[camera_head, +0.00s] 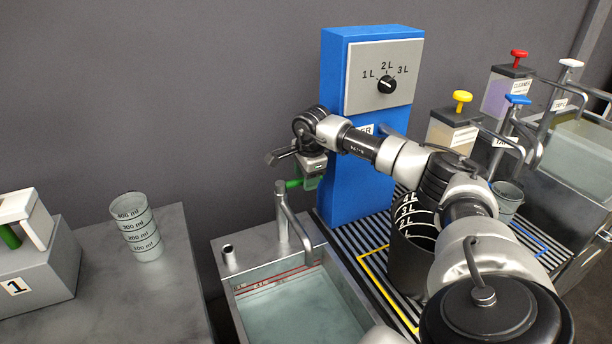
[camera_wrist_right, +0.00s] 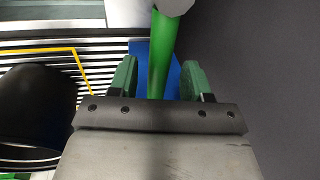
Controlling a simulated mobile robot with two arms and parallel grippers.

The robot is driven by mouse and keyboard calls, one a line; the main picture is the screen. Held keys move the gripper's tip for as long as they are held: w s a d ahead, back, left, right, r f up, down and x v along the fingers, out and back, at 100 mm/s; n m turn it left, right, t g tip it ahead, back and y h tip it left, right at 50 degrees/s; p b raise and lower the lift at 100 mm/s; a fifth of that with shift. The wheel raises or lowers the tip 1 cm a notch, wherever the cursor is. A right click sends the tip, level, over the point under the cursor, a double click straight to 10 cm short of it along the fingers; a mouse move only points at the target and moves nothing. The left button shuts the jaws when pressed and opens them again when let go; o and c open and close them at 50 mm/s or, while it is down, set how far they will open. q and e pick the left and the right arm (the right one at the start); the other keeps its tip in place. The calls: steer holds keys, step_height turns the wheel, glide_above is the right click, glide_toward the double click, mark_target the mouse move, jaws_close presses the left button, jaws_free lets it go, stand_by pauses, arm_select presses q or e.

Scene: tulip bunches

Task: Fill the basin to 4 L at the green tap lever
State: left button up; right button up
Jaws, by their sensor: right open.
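In the right wrist view the lever (camera_wrist_right: 160,55) runs between the two open green fingers of the gripper (camera_wrist_right: 161,82), with a gap showing on both sides. The basin (camera_head: 228,283) stands below the bent metal tap (camera_head: 283,215). It holds water, and a red line with litre marks runs along its back inner wall. The level against the 4 L mark is too small to read. My left gripper is out of view.
The blue dispenser (camera_head: 340,120) has a 1–3 L dial (camera_head: 386,85). A black measuring bucket (camera_head: 405,262) stands on the striped grate under my right arm. A measuring cup (camera_head: 137,236) stands on the left counter. Pump bottles and a second water tank (camera_head: 580,160) are at right.

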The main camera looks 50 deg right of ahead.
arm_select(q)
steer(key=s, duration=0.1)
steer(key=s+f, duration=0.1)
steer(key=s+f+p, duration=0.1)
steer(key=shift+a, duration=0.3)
arm_select(e)
step_height(320, 180, up, 11)
steer(key=s, duration=0.2)
steer(key=shift+a+f, duration=0.15)
steer(key=shift+a, duration=0.2)
